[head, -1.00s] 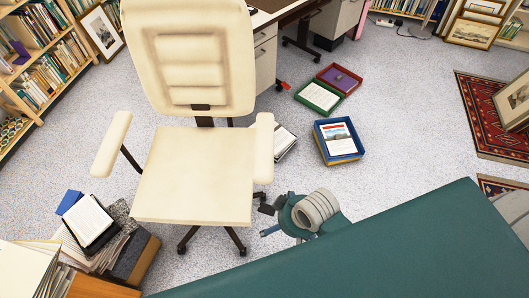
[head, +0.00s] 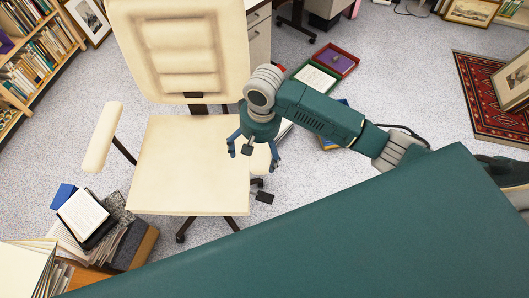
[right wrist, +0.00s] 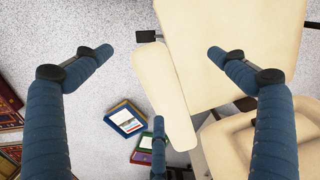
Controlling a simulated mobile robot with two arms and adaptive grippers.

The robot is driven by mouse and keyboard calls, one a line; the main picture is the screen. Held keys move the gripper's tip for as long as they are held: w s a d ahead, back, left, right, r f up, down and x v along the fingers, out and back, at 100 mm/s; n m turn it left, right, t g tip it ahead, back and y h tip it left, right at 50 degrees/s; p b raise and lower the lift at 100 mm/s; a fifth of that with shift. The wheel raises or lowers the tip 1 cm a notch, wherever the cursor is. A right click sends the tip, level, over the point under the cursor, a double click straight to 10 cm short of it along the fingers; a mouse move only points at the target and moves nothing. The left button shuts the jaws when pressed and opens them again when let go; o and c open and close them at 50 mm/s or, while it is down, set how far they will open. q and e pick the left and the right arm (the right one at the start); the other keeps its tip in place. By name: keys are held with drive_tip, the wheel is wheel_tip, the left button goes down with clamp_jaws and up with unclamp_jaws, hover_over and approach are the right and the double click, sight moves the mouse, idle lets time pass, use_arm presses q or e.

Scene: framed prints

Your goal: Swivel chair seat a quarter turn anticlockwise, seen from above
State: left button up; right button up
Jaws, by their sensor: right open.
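The cream swivel chair stands on the speckled floor, with its seat (head: 185,170) in the left half of the head view and its backrest (head: 180,60) on the far side. Its left armrest (head: 101,137) is clear of me. My right gripper (head: 254,155) is open, pointing down over the chair's right armrest and largely hiding it in the head view. In the right wrist view, this armrest (right wrist: 165,100) lies between the spread blue fingers of the gripper (right wrist: 163,60). I see no clear contact. My left gripper is not in view.
Document boxes (head: 330,60) lie on the floor beyond my right arm. Stacked papers and folders (head: 85,215) stand near the chair's front left. A bookshelf (head: 35,70) is at the left, a desk (head: 258,35) behind the chair, a red rug (head: 480,95) at the right.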

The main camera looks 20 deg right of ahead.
sight(265, 152)
drive_tip(key=shift+m+h, duration=0.4)
drive_tip(key=shift+m, duration=0.3)
drive_tip(key=w+d+r, duration=0.2)
drive_tip(key=d, duration=0.1)
drive_tip(key=shift+w+d, duration=0.1)
drive_tip(key=shift+w, duration=0.05)
drive_tip(key=shift+w+d, duration=0.1)
drive_tip(key=shift+d, duration=0.1)
drive_tip(key=shift+f, duration=0.25)
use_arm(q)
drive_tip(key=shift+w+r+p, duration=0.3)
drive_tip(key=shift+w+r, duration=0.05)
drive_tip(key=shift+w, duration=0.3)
use_arm(e)
wheel_tip(265, 152, down, 10)
drive_tip(key=shift+c, duration=0.5)
